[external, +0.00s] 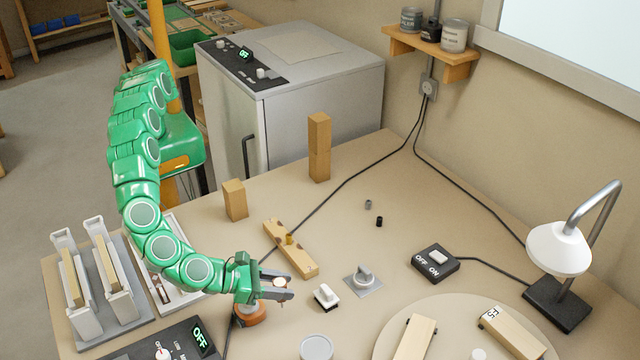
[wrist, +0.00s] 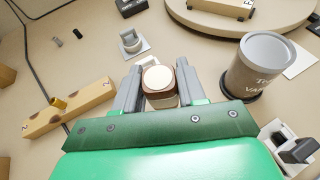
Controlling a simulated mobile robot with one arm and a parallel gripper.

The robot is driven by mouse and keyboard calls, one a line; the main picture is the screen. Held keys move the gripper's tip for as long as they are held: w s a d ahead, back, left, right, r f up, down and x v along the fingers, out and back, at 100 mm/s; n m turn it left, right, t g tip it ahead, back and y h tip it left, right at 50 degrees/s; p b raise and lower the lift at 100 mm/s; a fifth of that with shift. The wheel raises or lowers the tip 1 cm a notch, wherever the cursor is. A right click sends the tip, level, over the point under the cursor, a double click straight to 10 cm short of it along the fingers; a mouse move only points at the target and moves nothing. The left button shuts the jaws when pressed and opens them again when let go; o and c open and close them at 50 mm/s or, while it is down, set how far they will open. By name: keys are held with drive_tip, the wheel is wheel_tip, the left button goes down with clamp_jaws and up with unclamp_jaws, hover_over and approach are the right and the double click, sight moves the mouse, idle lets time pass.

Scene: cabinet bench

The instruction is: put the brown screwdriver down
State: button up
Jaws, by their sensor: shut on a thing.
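My gripper (external: 276,289) is low over the front middle of the bench, its fingers pointing right. It is shut on the brown screwdriver (external: 280,284), which stands roughly upright between the fingers. In the wrist view, the screwdriver's brown handle with a pale round end (wrist: 159,78) shows nearly end-on between the two grey fingers. The lower part of the screwdriver is mostly hidden there. In the external view a thin part shows below the fingers; I cannot tell whether its tip touches the bench (external: 340,215).
A wooden bar with a brass peg (external: 291,250) lies behind my gripper. A white switch (external: 325,296), a knob on a plate (external: 363,281) and a grey can (external: 317,347) are to the right. An orange-brown round thing (external: 249,313) is just below my gripper. Bench near the lamp (external: 558,248) is partly clear.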

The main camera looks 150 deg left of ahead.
drive_tip(key=shift+w+a+f, duration=0.15)
drive_tip(key=shift+w+f, duration=0.9)
drive_tip(key=shift+f, duration=0.2)
drive_tip(key=shift+w+f, duration=0.15)
drive_tip(key=shift+f, duration=0.75)
drive_tip(key=shift+w+f, duration=0.1)
drive_tip(key=shift+f, duration=0.8)
drive_tip(key=shift+f, duration=0.15)
drive_tip(key=o, duration=1.1)
